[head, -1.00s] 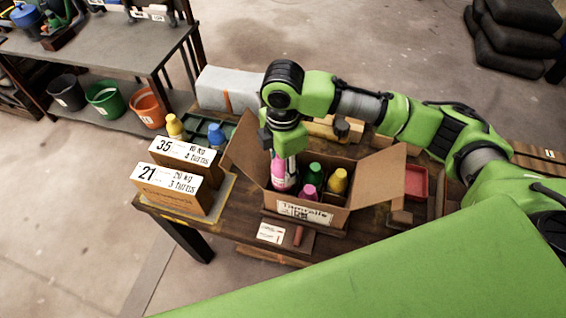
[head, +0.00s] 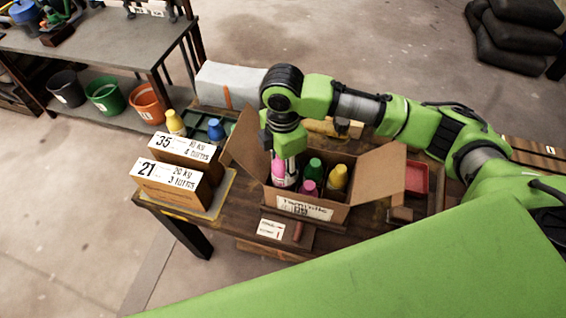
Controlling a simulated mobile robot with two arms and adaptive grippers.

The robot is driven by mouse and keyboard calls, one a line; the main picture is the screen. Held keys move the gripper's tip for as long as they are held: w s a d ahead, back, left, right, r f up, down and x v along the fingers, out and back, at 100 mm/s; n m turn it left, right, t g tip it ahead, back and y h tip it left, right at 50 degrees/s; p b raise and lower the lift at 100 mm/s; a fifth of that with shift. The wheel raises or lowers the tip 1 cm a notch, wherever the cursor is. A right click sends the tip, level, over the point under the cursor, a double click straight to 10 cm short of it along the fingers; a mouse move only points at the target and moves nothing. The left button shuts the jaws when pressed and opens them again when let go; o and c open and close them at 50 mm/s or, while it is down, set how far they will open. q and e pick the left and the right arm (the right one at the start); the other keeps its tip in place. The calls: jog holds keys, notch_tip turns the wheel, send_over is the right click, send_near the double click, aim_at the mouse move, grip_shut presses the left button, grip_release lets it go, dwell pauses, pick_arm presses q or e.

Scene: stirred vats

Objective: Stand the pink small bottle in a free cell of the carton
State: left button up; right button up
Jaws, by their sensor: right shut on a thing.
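The open carton (head: 304,210) stands on the wooden table with its flaps spread. My right gripper (head: 285,158) points down over its left part and is shut on a pink bottle (head: 280,174). That bottle is upright, at the carton's left side; its lower end is hidden by the front wall, so I cannot tell whether it touches the floor. A green bottle (head: 314,169), a yellow bottle (head: 337,179) and another pink bottle (head: 309,187) stand in the carton to its right. The cell dividers cannot be made out. My left gripper is not in view.
Two labelled boxes (head: 166,187) stand left of the carton. A yellow bottle (head: 175,123) and a blue bottle (head: 215,130) stand behind them at a green tray. A red tray (head: 416,179) lies right of the carton. A white card (head: 271,229) lies in front.

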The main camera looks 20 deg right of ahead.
dwell(0.4)
jog(key=o, duration=1.4)
notch_tip(320, 180, up, 10)
jog(key=p, duration=1.2)
jog(key=shift+f, duration=0.1)
jog(key=shift+s, duration=0.1)
